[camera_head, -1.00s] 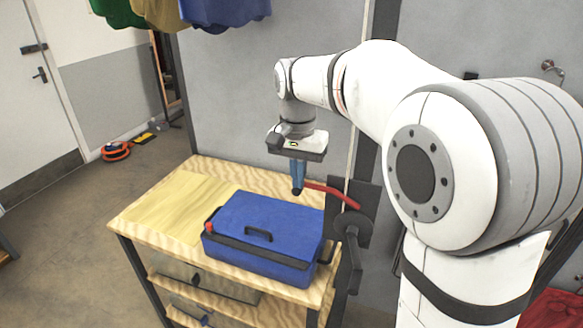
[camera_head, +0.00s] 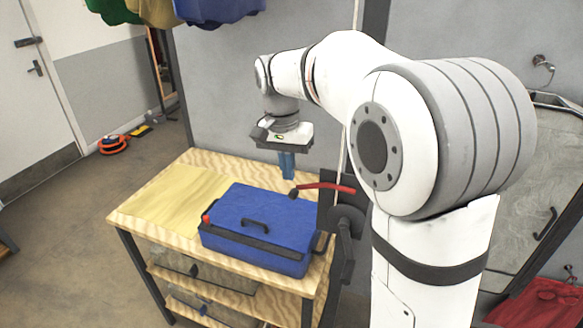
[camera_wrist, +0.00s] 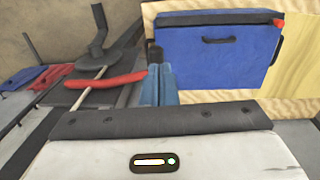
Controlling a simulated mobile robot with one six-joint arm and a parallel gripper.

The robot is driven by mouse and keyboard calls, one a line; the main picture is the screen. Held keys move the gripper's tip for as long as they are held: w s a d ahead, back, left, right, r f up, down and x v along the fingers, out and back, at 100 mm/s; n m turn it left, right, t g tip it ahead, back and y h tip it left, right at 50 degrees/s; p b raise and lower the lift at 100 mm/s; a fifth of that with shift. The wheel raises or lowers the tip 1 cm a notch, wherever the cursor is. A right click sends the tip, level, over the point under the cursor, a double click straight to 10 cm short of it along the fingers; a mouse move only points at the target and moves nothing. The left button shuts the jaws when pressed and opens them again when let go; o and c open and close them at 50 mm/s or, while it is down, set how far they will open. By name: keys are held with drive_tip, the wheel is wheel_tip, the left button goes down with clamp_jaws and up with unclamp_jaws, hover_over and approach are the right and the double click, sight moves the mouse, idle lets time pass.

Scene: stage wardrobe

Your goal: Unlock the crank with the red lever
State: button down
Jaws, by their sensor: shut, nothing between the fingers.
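The red lever (camera_head: 328,186) sticks out leftward over the back right of the bench, close to level, with a dark knob at its free end. It also shows in the wrist view (camera_wrist: 105,81). The dark grey crank (camera_head: 347,240), a disc with a bent handle, is just in front of the lever's right end; it shows in the wrist view (camera_wrist: 98,45) too. My gripper (camera_head: 288,177) points down with its blue fingers shut and empty. The fingertips are right by the lever's knob; I cannot tell whether they touch.
A blue toolbox (camera_head: 262,228) with a black handle stands on the wooden bench (camera_head: 165,200), in front of my gripper. The bench's left part is clear. A thin cord rises beside the dark post at the wall. Coloured clothes (camera_head: 215,8) hang above.

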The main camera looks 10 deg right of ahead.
drive_tip(key=shift+r, duration=0.1)
drive_tip(key=w+a+r+p, duration=0.1)
drive_tip(key=a+r, duration=0.1)
drive_tip(key=r, duration=0.4)
drive_tip(key=w+a+r+p, duration=0.1)
drive_tip(key=a+r, duration=0.2)
drive_tip(key=r, duration=0.3)
drive_tip(key=shift+w+r, duration=0.25)
drive_tip(key=shift+r, duration=0.1)
drive_tip(key=shift+s+d, duration=0.1)
drive_tip(key=shift+d, duration=0.05)
drive_tip(key=s+d+f+n+t+b, duration=0.1)
drive_tip(key=s+d+f+n+b, duration=0.1)
drive_tip(key=s+d+f, duration=0.2)
drive_tip(key=s+d+f+n+t+b, duration=0.1)
drive_tip(key=s+d+f, duration=0.3)
drive_tip(key=s+f, duration=0.6)
drive_tip(key=s+d+f+n+t+y+b, duration=0.1)
drive_tip(key=s+d+f+n+b, duration=0.1)
drive_tip(key=s+f, duration=0.6)
drive_tip(key=shift+s+d+n+t+b, duration=0.4)
drive_tip(key=shift+s+d+n, duration=0.1)
drive_tip(key=shift+s+d, duration=0.5)
